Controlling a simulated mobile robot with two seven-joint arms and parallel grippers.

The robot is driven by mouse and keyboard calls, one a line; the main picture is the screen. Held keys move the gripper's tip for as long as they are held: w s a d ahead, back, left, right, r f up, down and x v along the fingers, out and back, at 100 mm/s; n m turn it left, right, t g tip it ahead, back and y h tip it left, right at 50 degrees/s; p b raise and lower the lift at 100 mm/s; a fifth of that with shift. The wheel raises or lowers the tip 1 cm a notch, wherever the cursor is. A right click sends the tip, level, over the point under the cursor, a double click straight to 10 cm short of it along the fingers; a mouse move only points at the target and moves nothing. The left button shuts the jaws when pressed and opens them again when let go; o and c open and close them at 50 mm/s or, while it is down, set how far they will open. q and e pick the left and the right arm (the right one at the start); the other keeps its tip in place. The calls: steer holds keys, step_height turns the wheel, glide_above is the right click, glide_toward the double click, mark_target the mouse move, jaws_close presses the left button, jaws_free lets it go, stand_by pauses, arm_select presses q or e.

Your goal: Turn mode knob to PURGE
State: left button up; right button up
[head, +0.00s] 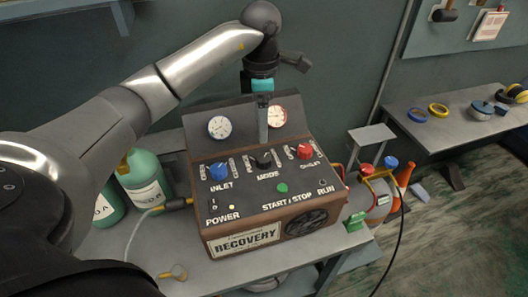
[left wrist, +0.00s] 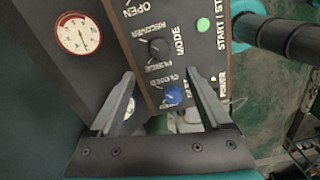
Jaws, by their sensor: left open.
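The black mode knob (head: 264,158) is in the middle of the recovery machine's sloped panel, above the word MODE. It also shows in the left wrist view (left wrist: 158,48), beside the words RECOVER and PURGE. I cannot tell where its pointer aims. My left gripper (head: 263,138) points down over the panel, just behind and above the knob. In the left wrist view its fingers (left wrist: 160,68) are spread with nothing between the tips, and the knob lies a little beyond them. My right gripper is not in view.
A blue inlet knob (head: 218,172) and a red outlet knob (head: 304,151) flank the mode knob. Two gauges (head: 219,127) stand behind on the upright panel. A green button (head: 282,188) is in front. Green cylinders (head: 145,180) stand left of the machine.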

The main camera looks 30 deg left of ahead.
arm_select(q)
glide_above(262, 158)
step_height(262, 158, down, 4)
steer(key=shift+s+f, duration=0.1)
steer(key=shift+f, duration=0.05)
step_height(262, 158, down, 6)
steer(key=shift+r, duration=0.1)
steer(key=shift+f, duration=0.7)
steer(key=shift+c, duration=0.3)
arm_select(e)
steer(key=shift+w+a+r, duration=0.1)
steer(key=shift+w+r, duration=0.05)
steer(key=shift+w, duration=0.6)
arm_select(q)
jaws_close()
